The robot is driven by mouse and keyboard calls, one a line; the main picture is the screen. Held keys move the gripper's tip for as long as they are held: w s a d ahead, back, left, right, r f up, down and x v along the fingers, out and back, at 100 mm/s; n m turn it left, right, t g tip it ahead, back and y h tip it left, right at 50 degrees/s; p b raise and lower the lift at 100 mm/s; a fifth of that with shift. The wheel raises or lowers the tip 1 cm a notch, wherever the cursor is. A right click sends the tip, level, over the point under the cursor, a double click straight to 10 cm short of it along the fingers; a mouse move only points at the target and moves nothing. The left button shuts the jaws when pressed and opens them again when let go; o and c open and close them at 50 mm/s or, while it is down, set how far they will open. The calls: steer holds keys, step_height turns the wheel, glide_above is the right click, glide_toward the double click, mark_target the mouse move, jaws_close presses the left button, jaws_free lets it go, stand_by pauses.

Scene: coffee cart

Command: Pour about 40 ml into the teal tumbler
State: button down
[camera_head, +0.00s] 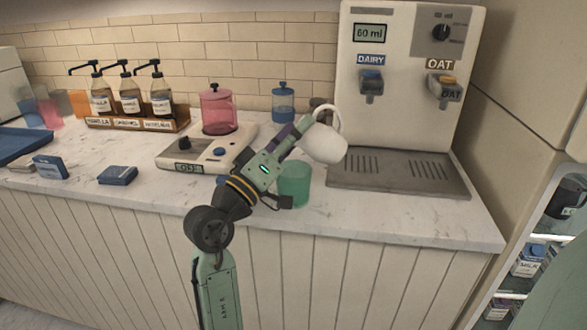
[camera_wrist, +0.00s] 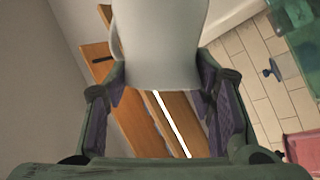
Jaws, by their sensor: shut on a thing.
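The teal tumbler (camera_head: 295,184) stands upright on the counter, left of the drip tray. My gripper (camera_head: 305,132) is shut on a white pitcher (camera_head: 325,145) with a handle. The pitcher is off the counter, tilted, above and slightly right of the tumbler. In the wrist view the white pitcher (camera_wrist: 160,45) sits between the two purple-padded fingers. Its inside and any liquid are hidden from both views. I cannot tell whether anything is flowing. My arm partly covers the tumbler's left side.
A dispenser (camera_head: 410,85) reading "60 ml" with DAIRY and OAT taps stands right, above its drip tray (camera_head: 400,182). Several syrup bottles (camera_head: 130,95) stand at the back left. Small blue boxes (camera_head: 117,175) lie at the front left.

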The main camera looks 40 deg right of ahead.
steer(key=shift+r+n+t, duration=0.1)
steer(key=shift+n+t, duration=0.3)
steer(key=shift+n, duration=0.3)
steer(key=shift+d+t, duration=0.3)
steer(key=shift+d, duration=0.05)
steer(key=shift+s+d+n+h, duration=0.3)
steer(key=shift+s+d, duration=0.1)
steer(key=shift+d, duration=0.05)
steer(key=shift+s, duration=0.1)
steer(key=shift+n+t+p, duration=0.4)
steer(key=shift+n, duration=0.2)
stand_by(0.7)
